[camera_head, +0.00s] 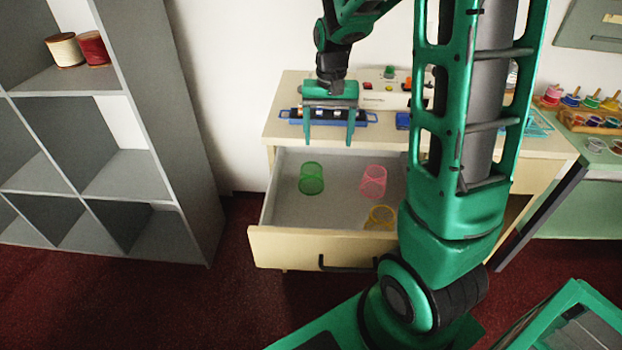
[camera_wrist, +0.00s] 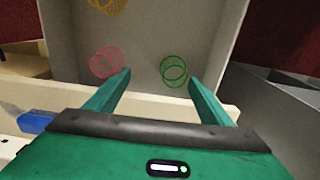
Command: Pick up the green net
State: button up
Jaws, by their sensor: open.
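The green net (camera_head: 311,179) is a small mesh cup in the left part of the open drawer (camera_head: 282,239). In the wrist view the green net (camera_wrist: 174,71) lies ahead of the fingers, nearer the right one. My gripper (camera_head: 330,143) is open and empty above the back of the drawer, apart from the net. Its two fingers also show in the wrist view (camera_wrist: 160,82). A pink net (camera_head: 373,182) sits to the right of the green one, and a yellow net (camera_head: 380,217) sits nearer the drawer front.
A blue-handled tray (camera_head: 367,117) lies on the counter (camera_head: 285,103) behind my gripper. A grey shelf (camera_head: 180,130) stands at left, with two thread spools (camera_head: 65,50). The drawer's walls surround the nets. My arm hides part of the drawer's right side.

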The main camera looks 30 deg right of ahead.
jog(key=w+a+f, duration=0.2)
jog(key=w+f, duration=0.2)
jog(key=w, duration=0.2)
send_near(311, 166)
notch_tip(311, 166, down, 2)
jog(key=s+a, duration=0.2)
jog(key=s, duration=0.1)
jog(key=shift+w+d+f, duration=0.1)
jog(key=shift+d+f, duration=0.05)
jog(key=shift+f, duration=1.2)
jog(key=shift+d+f, duration=0.1)
jog(key=shift+f, duration=1.25)
jog(key=c, duration=1.4)
